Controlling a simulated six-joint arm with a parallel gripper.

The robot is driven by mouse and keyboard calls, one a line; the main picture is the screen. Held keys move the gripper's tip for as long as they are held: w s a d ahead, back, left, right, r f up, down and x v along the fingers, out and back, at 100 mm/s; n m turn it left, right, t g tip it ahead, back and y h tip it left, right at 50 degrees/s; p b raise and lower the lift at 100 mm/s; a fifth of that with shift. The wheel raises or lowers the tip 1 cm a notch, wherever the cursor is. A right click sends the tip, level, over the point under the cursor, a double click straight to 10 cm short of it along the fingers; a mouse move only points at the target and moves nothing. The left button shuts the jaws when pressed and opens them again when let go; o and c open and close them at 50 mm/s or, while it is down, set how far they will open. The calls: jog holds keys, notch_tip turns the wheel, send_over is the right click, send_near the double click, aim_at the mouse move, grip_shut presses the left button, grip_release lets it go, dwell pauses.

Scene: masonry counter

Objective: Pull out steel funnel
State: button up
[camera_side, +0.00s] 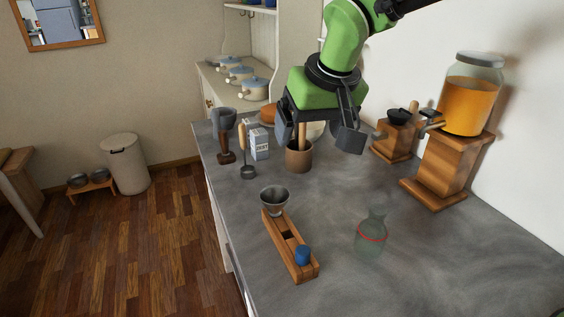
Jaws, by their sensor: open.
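The steel funnel (274,199) is a grey metal cone that sits upright in the far end of a wooden rack (296,258) on the counter. Its lower part is hidden in the rack. My gripper (316,138) is above the counter, behind and to the right of the funnel in the picture and apart from it. Its fingers are spread, with nothing seen between them.
A blue cap (302,254) is at the rack's near end. A clear flask with a red ring (371,238) stands to the right. Behind are a brown pot (299,156), a ladle (247,170), a carton (259,143) and an orange-filled jar (468,98). The front counter is clear.

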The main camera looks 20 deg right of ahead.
send_over(276, 213)
jog(key=s, duration=0.2)
notch_tip(276, 213, down, 7)
jog(key=shift+n, duration=0.4)
jog(key=shift+d+x, duration=0.15)
jog(key=shift+x, duration=2)
jog(key=shift+d+x, duration=0.15)
jog(key=shift+x, duration=2)
jog(key=shift+s, duration=0.1)
jog(key=shift+c, duration=0.2)
jog(key=c, duration=1)
jog(key=shift+c, duration=0.2)
jog(key=shift+r, duration=1.15)
jog(key=shift+r, duration=1.4)
